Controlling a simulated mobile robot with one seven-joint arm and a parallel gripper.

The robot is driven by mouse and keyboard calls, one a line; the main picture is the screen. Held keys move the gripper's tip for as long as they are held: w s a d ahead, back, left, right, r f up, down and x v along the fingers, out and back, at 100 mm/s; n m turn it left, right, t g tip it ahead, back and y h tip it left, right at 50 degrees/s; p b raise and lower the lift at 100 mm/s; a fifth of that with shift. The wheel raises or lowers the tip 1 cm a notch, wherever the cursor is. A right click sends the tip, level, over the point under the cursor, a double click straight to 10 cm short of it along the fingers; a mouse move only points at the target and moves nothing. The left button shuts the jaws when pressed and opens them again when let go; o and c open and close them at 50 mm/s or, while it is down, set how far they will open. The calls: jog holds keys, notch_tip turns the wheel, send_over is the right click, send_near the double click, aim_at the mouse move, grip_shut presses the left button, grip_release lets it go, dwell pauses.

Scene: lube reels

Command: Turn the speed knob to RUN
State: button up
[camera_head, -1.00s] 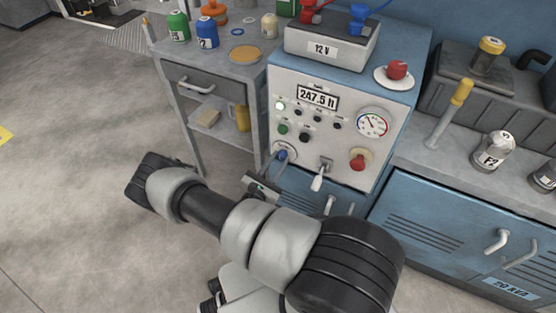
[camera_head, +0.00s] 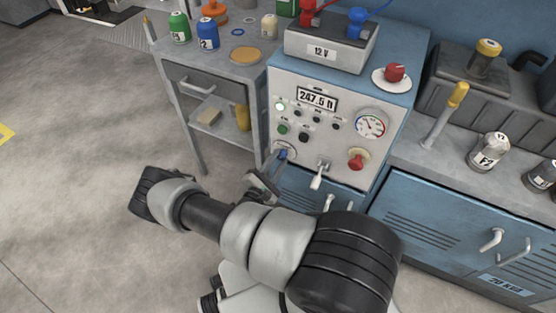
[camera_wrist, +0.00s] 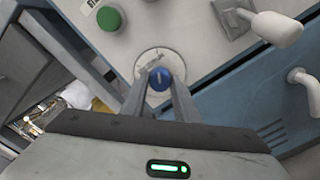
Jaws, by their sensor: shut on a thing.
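The speed knob is a small blue knob (camera_wrist: 160,79) on a round pale dial plate (camera_wrist: 147,62) at the lower left of the control panel. In the wrist view my gripper (camera_wrist: 161,88) has its two fingers on either side of the blue knob, shut on it. In the head view the knob (camera_head: 283,154) shows just beyond my gripper (camera_head: 273,168), partly covered by the fingers. The dial's lettering is too small to read, so I cannot tell which mark the knob points to.
The control panel (camera_head: 335,110) also carries a digital display (camera_head: 317,99), a gauge (camera_head: 370,124), a red knob (camera_head: 358,159) and a white-handled lever (camera_head: 319,174) close to the right of the blue knob. A green button (camera_wrist: 110,18) lies above left. A grey cart (camera_head: 190,85) stands left.

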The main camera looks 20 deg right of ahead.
dwell(0.3)
jog(key=o, duration=1.1)
jog(key=shift+c, duration=0.2)
jog(key=v, duration=1.7)
jog(key=shift+a, duration=0.2)
jog(key=shift+s, duration=0.15)
